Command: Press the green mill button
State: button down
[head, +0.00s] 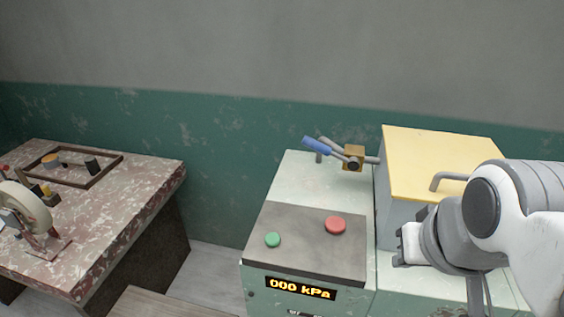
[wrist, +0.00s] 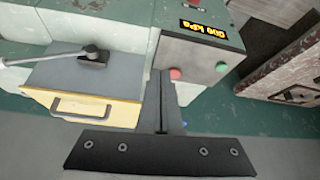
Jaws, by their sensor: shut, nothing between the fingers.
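The green mill button (head: 272,240) is a small round knob on the left of a dark grey panel (head: 305,255) on top of the pale green machine. A larger red button (head: 335,225) is to its right. In the wrist view the green button (wrist: 221,67) and red button (wrist: 175,74) show upside down on the panel. My gripper (head: 402,258) is to the right of the panel in the head view, apart from both buttons. In the wrist view its fingers (wrist: 161,75) are together and empty, and their tips appear just left of the red button.
A display (head: 300,288) on the machine front reads 000 kPa. A blue-handled lever (head: 319,145) with a brass valve (head: 353,151) stands behind the panel. A yellow-lidded box (head: 435,155) is at right. A marbled table (head: 130,215) with a wheel (head: 25,207) is at left.

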dwell(0.4)
jog(key=m+g+y+p, duration=0.2)
jog(key=m+y+p, duration=0.55)
jog(key=m, duration=0.65)
send_over(277, 239)
notch_tip(277, 239, down, 7)
jog(key=shift+r+y, duration=0.2)
jog(key=shift+y, duration=0.15)
jog(key=shift+t, duration=0.3)
notch_tip(277, 239, down, 7)
jog(key=b, duration=0.5)
jog(key=shift+d+f+b, duration=0.1)
jog(key=shift+f+b, duration=0.05)
jog(key=shift+b, duration=0.25)
jog(key=shift+f+b, duration=0.75)
jog(key=shift+b, duration=0.15)
jog(key=shift+f+b, duration=0.45)
jog(key=shift+b, duration=0.15)
